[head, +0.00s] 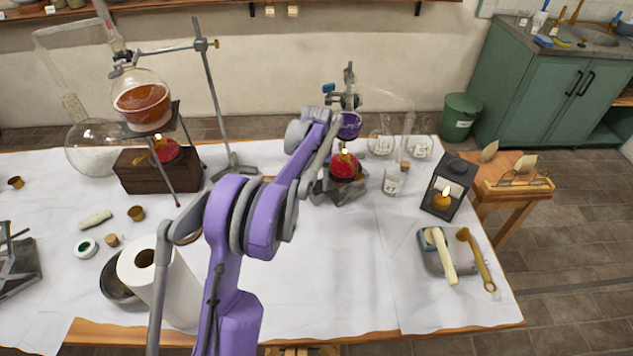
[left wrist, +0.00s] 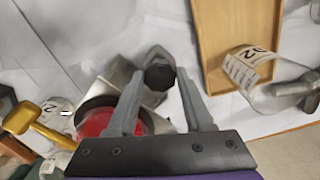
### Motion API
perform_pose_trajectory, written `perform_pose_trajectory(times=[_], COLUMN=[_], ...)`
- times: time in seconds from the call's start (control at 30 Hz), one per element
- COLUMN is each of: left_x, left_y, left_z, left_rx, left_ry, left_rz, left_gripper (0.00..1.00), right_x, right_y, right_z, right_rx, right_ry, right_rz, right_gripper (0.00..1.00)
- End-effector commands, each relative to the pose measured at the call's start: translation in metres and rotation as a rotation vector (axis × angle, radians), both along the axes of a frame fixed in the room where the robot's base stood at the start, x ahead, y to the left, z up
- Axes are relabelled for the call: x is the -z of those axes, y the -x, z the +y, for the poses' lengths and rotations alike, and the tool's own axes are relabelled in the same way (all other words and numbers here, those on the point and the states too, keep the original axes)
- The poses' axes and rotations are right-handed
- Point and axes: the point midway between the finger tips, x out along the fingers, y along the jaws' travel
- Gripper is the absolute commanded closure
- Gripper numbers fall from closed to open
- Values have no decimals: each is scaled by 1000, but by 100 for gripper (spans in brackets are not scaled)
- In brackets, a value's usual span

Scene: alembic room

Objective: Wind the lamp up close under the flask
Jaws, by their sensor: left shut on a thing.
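The red lamp (head: 345,167) burns with a small flame and sits on a grey lab jack (head: 350,189). The round flask with purple liquid (head: 349,125) hangs from a clamp just above it, with a small gap between flame and glass. My left arm crosses in front and partly hides the jack. In the left wrist view my left gripper (left wrist: 160,84) has its fingers either side of the jack's dark knob (left wrist: 158,76) and is shut on it. The lamp's red body (left wrist: 100,122) shows beside the left finger. My right gripper is in neither view.
A second flask of orange liquid (head: 142,104) stands on a tripod over another red lamp (head: 165,150) on a wooden block (head: 135,178). A paper roll (head: 160,280) stands at front left. The front middle is clear.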

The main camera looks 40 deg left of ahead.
Motion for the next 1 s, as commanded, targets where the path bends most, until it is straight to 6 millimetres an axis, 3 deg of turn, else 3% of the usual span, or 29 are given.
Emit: perform_pose_trajectory(times=[0.5, 1.0], left_x=[0, 0], left_y=[0, 0], left_z=[0, 0], left_rx=[379, 476], left_ry=[0, -1], left_rz=[-1, 0], left_gripper=[100, 100], right_x=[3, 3], right_y=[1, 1], right_z=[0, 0], right_rx=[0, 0], right_ry=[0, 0], right_rz=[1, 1], right_gripper=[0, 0])
